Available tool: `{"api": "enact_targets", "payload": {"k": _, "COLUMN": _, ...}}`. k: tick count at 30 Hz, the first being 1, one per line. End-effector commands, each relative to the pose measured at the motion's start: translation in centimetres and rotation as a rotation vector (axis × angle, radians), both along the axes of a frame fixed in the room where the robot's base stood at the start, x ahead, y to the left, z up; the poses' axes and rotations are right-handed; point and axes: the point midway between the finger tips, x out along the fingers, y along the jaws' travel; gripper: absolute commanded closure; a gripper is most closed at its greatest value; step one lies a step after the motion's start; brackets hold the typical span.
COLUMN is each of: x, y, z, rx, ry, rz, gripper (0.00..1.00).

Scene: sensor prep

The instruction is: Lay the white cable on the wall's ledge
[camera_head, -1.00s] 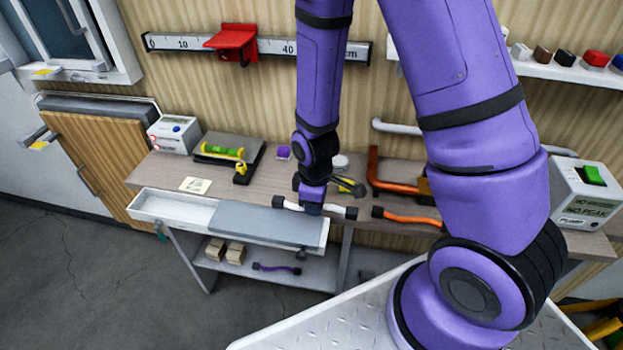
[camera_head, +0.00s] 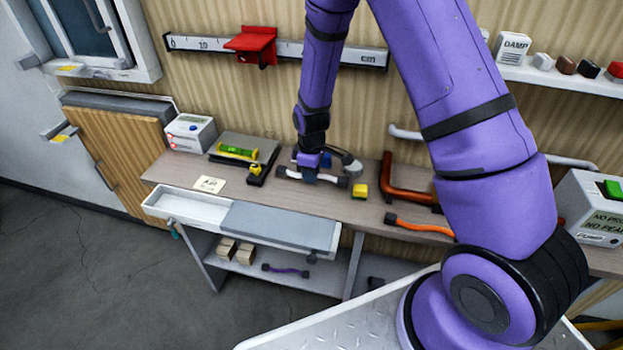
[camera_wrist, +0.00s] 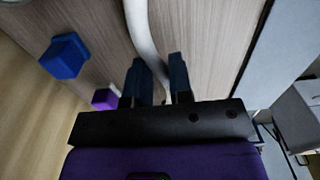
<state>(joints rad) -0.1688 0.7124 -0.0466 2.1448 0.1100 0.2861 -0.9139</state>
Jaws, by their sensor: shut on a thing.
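The white cable (camera_head: 328,180) has dark ends and lies across my gripper (camera_head: 309,175) over the back part of the workbench. In the wrist view my gripper (camera_wrist: 161,78) is shut on the white cable (camera_wrist: 140,28), which runs between the two fingers. I cannot tell whether the cable touches the bench. A white ledge (camera_head: 550,82) is fixed on the wall at the upper right, well away from my gripper. Several small blocks and a box marked DAMP stand on it. My arm hides part of the wall to its left.
The workbench (camera_head: 350,210) also bears a yellow block (camera_head: 360,190), an orange cable (camera_head: 418,228), a bent orange-brown pipe (camera_head: 400,190) and a pump box (camera_head: 597,208). A blue block (camera_wrist: 66,57) and a purple block (camera_wrist: 105,99) are near my gripper. A drawer (camera_head: 190,208) stands open.

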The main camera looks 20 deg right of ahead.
Motion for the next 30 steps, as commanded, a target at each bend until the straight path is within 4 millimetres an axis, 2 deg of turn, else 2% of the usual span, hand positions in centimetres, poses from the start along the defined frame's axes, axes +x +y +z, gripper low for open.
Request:
{"api": "enact_targets", "payload": {"k": 5, "x": -0.1, "y": 0.0, "z": -2.3, "rx": -0.001, "ry": 0.002, "rz": 0.000, "gripper": 1.00}}
{"api": "enact_targets", "payload": {"k": 17, "x": -0.1, "y": 0.0, "z": -2.7, "rx": -0.001, "ry": 0.001, "rz": 0.000, "gripper": 1.00}}
{"api": "enact_targets", "payload": {"k": 18, "x": -0.1, "y": 0.0, "z": -2.7, "rx": 0.000, "ry": 0.000, "rz": 0.001, "gripper": 0.70}}
{"api": "enact_targets", "payload": {"k": 20, "x": -0.1, "y": 0.0, "z": -2.7, "rx": -0.001, "ry": 0.001, "rz": 0.001, "gripper": 0.57}}
{"api": "enact_targets", "payload": {"k": 21, "x": -0.1, "y": 0.0, "z": -2.7, "rx": -0.001, "ry": 0.001, "rz": 0.001, "gripper": 0.54}}
{"api": "enact_targets", "payload": {"k": 30, "x": 0.0, "y": 0.0, "z": -2.5, "rx": -0.001, "ry": -0.001, "rz": 0.000, "gripper": 0.54}}
